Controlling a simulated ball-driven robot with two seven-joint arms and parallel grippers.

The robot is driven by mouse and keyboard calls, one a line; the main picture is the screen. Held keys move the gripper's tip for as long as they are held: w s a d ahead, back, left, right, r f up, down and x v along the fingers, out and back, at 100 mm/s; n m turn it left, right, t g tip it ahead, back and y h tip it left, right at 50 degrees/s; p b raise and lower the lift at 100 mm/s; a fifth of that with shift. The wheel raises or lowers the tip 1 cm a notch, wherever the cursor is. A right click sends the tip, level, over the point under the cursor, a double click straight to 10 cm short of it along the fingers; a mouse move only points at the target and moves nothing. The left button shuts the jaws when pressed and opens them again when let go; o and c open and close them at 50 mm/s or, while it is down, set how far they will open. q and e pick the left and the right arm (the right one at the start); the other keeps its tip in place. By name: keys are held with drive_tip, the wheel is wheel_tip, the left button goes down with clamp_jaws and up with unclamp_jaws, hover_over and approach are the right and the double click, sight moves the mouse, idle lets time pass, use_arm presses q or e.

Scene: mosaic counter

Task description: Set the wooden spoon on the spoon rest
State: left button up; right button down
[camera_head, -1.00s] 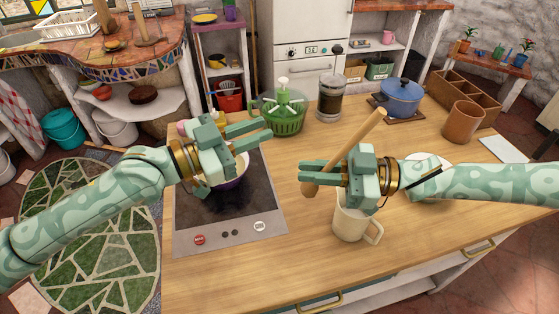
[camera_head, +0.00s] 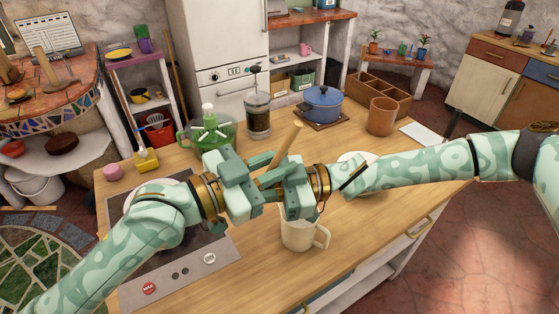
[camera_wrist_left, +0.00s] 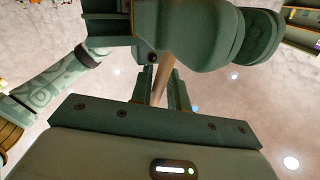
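My left gripper (camera_head: 279,167) meets the right one from the left, at the spoon. In the left wrist view the spoon's handle (camera_wrist_left: 162,80) runs between the left fingers; whether they press on it is unclear. The spoon's lower part is mostly hidden by the grippers. I cannot identify a spoon rest for certain; a white round dish (camera_head: 353,157) shows partly behind my right arm.
A cream mug (camera_head: 298,235) stands just below the grippers. The hob (camera_head: 185,262) lies left, with a pot mostly hidden by my left arm. A green spinner bowl (camera_head: 226,137), French press (camera_head: 257,117), blue pot (camera_head: 322,103) and brown cup (camera_head: 381,116) stand behind. The front right counter is clear.

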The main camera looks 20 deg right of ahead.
use_arm(q)
drive_tip(key=shift+w+d, duration=0.1)
drive_tip(key=shift+d, duration=0.3)
clamp_jaws()
use_arm(e)
drive_tip(key=c, duration=1.4)
unclamp_jaws()
